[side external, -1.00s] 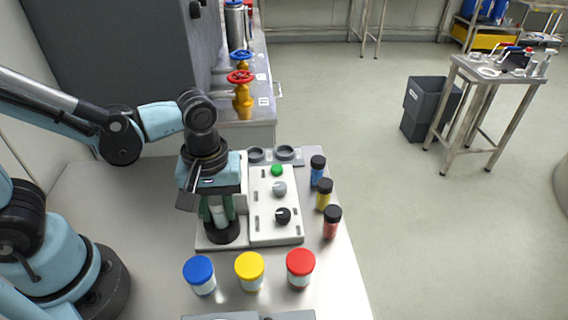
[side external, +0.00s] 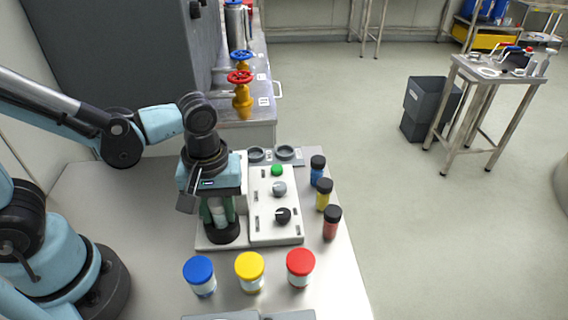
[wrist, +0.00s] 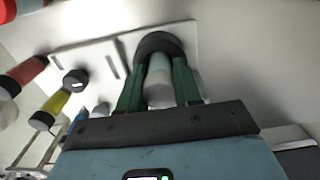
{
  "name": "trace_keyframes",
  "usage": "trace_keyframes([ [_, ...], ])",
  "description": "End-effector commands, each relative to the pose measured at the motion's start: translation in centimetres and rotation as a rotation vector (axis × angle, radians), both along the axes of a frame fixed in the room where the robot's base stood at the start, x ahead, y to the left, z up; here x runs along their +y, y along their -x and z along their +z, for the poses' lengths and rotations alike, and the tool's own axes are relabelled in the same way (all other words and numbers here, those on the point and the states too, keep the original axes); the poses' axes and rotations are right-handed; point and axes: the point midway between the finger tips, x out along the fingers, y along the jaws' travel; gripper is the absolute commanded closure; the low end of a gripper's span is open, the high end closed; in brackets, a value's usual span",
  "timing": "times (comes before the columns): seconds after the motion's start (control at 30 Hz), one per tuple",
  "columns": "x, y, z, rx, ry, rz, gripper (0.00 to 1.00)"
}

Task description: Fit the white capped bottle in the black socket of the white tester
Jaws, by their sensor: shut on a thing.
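The white tester (side external: 262,225) lies on the bench, with a panel of knobs and a green button. Its black socket (side external: 222,236) is at the tester's left front; it also shows in the wrist view (wrist: 152,40). My gripper (side external: 217,218) points down over the socket, its green fingers shut on the white bottle (side external: 217,213). In the wrist view the bottle (wrist: 160,88) stands between the fingers (wrist: 158,85), lined up with the socket. Its lower end is at or inside the socket's rim; I cannot tell how deep. The cap is not clearly visible.
Jars with blue (side external: 198,268), yellow (side external: 249,265) and red (side external: 300,261) lids stand in front of the tester. Black-capped blue (side external: 317,170), yellow (side external: 324,194) and red (side external: 331,222) vials stand along its right, near the bench edge. Two grey rings (side external: 271,154) sit behind.

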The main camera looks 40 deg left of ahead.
Motion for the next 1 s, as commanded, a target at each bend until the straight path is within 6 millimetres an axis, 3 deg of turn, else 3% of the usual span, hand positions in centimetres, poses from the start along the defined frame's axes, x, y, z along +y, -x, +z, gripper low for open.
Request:
trace_keyframes([
  [0.27,-0.01,-0.04,-0.3,0.0,0.0,0.0,0.97],
  [0.3,-0.01,-0.04,-0.31,0.0,0.0,0.0,0.64],
  [0.47,-0.01,-0.02,-0.31,0.0,0.0,0.0,0.4],
  [0.63,0.0,-0.01,-0.3,0.0,0.0,0.0,0.37],
  [0.8,0.0,-0.01,-0.31,0.0,0.0,0.0,0.13],
  [1.0,0.0,-0.01,-0.3,0.0,0.0,0.0,0.12],
])
